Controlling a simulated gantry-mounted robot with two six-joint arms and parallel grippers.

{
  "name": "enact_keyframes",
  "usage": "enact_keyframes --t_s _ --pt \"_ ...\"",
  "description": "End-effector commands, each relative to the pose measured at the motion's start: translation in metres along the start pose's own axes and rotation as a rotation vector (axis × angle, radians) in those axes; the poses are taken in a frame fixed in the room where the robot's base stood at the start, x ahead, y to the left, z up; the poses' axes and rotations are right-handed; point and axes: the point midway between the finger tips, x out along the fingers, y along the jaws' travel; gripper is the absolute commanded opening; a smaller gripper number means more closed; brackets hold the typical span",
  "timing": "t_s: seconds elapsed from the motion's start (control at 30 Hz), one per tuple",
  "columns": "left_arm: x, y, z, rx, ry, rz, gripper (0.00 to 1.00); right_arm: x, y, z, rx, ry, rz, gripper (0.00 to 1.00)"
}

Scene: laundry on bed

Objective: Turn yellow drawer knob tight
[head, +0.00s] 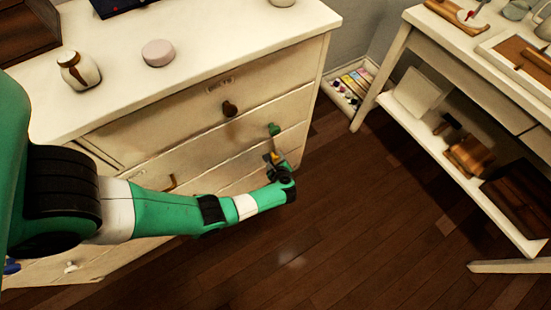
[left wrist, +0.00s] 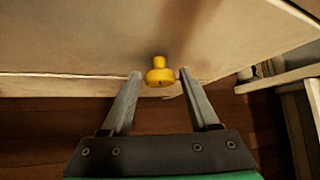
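The yellow drawer knob (left wrist: 159,76) stands out from the pale drawer front (left wrist: 70,50) in the left wrist view. My left gripper (left wrist: 160,74) is open, with one fingertip on each side of the knob and a small gap to each in the picture. I cannot tell how far it is from the knob in depth. In the head view, the left gripper (head: 276,162) is at the drawer front, and a small part of the yellow knob (head: 268,157) shows beside its fingers. My right gripper is not in view.
A green knob (head: 274,129) sits just above my left gripper on the dresser (head: 165,143), with a brown knob (head: 230,109) higher up. A jar (head: 78,70) and pink round box (head: 158,53) stand on top.

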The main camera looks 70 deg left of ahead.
Motion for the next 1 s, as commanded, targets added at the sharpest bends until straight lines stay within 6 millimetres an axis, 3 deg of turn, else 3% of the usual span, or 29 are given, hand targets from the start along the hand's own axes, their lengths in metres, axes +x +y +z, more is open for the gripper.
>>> enact_keyframes --t_s 0.07,0.3,0.5,1.0 --pt "-0.0001 0.0 -0.0001 0.0 0.0 0.0 0.45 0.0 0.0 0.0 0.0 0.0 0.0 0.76" --pt "-0.0002 0.0001 -0.0001 0.0 0.0 0.0 0.02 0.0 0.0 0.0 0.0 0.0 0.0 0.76" --pt "-0.0002 -0.0016 0.0001 0.021 -0.001 0.021 0.0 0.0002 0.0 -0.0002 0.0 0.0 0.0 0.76" --pt "0.001 -0.0061 -0.0019 0.289 0.003 0.289 0.0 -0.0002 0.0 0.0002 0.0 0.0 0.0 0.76"
